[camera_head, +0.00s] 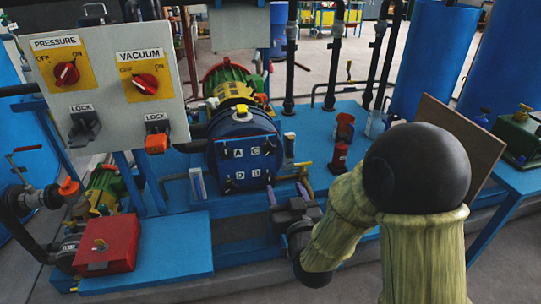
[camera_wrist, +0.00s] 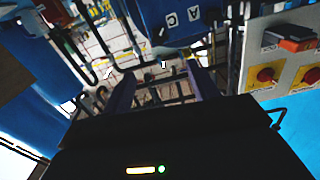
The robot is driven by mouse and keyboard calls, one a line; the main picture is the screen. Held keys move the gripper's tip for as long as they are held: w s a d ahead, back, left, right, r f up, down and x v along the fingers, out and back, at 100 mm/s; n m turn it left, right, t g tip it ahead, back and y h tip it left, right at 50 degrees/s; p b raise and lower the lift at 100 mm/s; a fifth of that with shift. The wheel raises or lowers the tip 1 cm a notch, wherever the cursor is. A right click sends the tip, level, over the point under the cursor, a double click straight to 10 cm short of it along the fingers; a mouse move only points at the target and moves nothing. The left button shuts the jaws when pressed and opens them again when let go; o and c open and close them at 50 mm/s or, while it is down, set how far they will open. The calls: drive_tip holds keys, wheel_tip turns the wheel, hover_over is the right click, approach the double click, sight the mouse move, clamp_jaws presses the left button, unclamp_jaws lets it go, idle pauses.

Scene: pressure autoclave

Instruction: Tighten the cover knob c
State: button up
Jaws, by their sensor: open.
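The blue round cover (camera_head: 245,160) of the autoclave stands upright in the middle of the head view, with white labels A, C, D and one partly unclear. Label C (camera_head: 254,151) is at its upper right; small dark knobs sit around the rim. The knob beside label C (camera_head: 268,148) is small and hard to make out. My gripper (camera_head: 288,193) is open and empty, to the lower right of the cover and apart from it. In the wrist view my gripper (camera_wrist: 163,86) shows two spread purple fingers, with the cover (camera_wrist: 178,22) and its A and C labels inverted above them.
A grey panel (camera_head: 103,105) with red pressure and vacuum switches stands left of the cover. A red box (camera_head: 107,245) sits on the blue base in front. A red bottle-like object (camera_head: 339,158) and a brown board (camera_head: 455,135) are to the right. Dark pipes rise behind.

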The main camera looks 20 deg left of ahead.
sight(269, 149)
drive_tip(key=shift+w, duration=0.1)
drive_tip(key=x, duration=1.7)
drive_tip(key=shift+w, duration=0.15)
drive_tip(key=c, duration=1)
